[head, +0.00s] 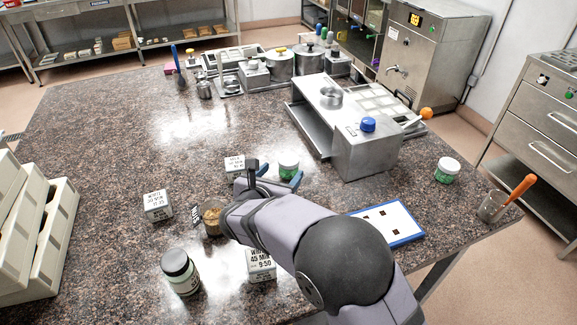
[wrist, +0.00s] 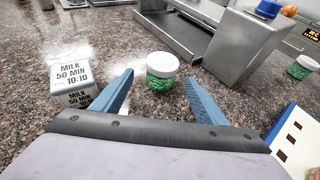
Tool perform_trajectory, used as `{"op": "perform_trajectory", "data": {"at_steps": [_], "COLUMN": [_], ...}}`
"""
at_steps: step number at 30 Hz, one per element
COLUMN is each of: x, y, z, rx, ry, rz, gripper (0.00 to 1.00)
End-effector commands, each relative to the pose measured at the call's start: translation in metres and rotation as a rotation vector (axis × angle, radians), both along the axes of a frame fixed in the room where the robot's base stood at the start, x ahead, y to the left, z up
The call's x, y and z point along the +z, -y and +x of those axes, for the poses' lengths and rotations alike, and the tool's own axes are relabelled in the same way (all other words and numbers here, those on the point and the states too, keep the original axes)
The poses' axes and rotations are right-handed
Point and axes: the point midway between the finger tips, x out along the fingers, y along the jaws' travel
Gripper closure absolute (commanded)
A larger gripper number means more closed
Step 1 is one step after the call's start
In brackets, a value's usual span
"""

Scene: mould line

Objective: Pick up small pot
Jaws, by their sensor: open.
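A small white-lidded pot with green contents (head: 288,168) stands upright on the speckled counter, just beyond my gripper (head: 280,175). In the wrist view the pot (wrist: 161,73) shows ahead in the gap between the two blue fingers. My gripper is open and empty; the fingers appear apart from the pot. A similar small pot (head: 447,170) stands at the right of the counter. It also shows at the right edge of the wrist view (wrist: 302,67).
A milk-labelled block (wrist: 75,78) stands left of my fingers. A steel box with a blue knob (head: 366,150) and a steel tray are behind the pot. A blue-edged card (head: 395,222) lies right. The left counter is mostly clear.

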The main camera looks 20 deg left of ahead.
Motion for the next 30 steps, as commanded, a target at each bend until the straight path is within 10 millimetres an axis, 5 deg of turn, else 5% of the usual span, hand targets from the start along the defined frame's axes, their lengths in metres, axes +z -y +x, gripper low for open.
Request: {"op": "perform_trajectory", "data": {"at_steps": [30], "x": [-0.024], "y": [-0.005], "z": [0.068], "rx": [-0.003], "ry": [-0.001], "rz": [0.001], "gripper": [0.33]}}
